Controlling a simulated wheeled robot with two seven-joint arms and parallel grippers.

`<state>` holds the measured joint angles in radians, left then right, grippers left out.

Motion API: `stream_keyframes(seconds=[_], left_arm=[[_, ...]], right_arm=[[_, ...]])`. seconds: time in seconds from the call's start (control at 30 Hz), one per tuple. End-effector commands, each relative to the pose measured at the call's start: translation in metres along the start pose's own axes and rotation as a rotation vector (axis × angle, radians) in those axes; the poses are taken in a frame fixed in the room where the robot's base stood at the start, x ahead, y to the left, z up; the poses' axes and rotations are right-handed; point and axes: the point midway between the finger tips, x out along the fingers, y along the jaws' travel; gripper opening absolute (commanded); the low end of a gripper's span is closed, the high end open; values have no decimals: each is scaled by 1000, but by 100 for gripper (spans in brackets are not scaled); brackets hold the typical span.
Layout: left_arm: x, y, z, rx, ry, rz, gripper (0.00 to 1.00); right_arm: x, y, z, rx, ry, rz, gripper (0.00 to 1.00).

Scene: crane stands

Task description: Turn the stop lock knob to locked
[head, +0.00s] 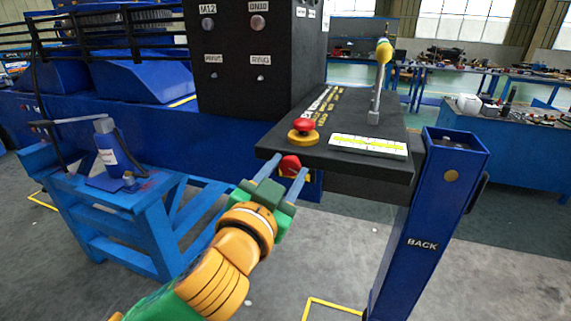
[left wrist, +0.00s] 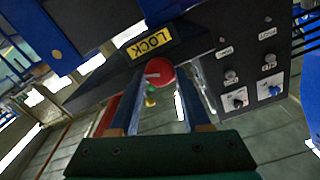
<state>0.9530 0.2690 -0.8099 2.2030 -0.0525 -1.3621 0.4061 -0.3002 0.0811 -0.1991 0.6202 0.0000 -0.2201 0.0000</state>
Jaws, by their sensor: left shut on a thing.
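The stop lock knob (head: 289,164) is red and sits on the front edge of the dark control console (head: 370,171), below its top. In the left wrist view the red knob (left wrist: 159,72) shows a small pale mark, and a yellow LOCK label (left wrist: 148,44) is beside it. My left gripper (head: 283,171) is shut on the knob, with one finger on either side. In the left wrist view the gripper (left wrist: 158,90) fingers flank the knob, partly hiding its sides. I cannot tell which way the knob is turned. My right gripper is not in view.
On the console top are a red mushroom button (head: 303,125) on a yellow base, a white-yellow label strip (head: 368,146) and a lever with a yellow ball (head: 384,52). A blue post (head: 425,225) stands right. A blue stand (head: 130,215) with a bottle jack (head: 115,155) is left.

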Motion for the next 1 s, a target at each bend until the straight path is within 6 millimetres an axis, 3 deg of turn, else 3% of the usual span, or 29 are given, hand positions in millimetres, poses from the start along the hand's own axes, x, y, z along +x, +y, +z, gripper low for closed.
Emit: stream_keyframes(seconds=[1.0], left_arm=[[0, 2, -2, 941, 0, 0, 0]], right_arm=[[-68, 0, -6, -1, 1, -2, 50]])
